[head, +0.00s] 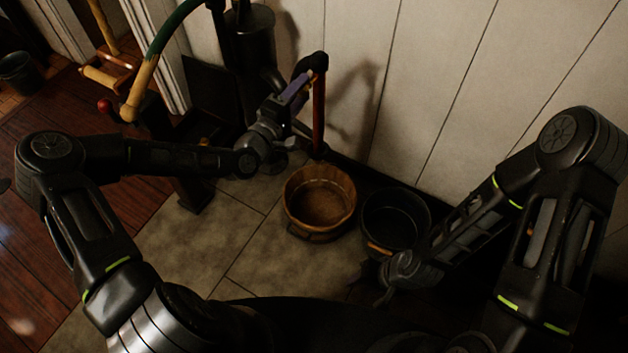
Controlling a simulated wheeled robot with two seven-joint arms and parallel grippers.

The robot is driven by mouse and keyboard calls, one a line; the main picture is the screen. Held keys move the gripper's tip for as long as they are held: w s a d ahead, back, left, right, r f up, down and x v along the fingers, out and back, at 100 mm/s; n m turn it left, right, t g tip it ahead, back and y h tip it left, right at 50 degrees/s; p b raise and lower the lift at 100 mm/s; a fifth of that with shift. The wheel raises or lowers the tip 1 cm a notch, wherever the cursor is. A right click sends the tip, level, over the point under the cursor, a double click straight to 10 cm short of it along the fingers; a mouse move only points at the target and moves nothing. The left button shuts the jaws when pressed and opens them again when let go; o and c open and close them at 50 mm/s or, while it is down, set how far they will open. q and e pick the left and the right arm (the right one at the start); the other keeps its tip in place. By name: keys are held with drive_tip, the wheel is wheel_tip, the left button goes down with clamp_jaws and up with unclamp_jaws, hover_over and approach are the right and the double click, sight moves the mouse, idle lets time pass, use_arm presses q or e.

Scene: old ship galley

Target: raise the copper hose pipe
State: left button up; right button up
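A reddish copper-coloured pipe (319,112) stands upright against the pale wall, with a dark bent piece at its top. I take it to be the copper hose pipe. My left gripper (300,88) is at the pipe's upper end, just left of it. Its fingers overlap the dark top piece, and I cannot tell whether they touch or grip it. My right gripper (374,278) is low at the right, beside the black bucket (427,215), with its fingers apart and nothing visible between them.
A wooden tub (291,212) stands on the tiles below the pipe, next to the black bucket. A dark pump-like column (250,45) rises behind my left gripper. A green and tan curved hose or handle (148,75) is at the upper left. Tiled floor (190,245) lies clear at the lower left.

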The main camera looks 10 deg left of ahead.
use_arm(q)
drive_tip(key=o, duration=0.5)
drive_tip(key=shift+f, duration=0.1)
drive_tip(key=shift+s, duration=0.1)
drive_tip(key=p+v, duration=0.1)
drive_tip(key=v, duration=1)
drive_tip(key=shift+f, duration=0.1)
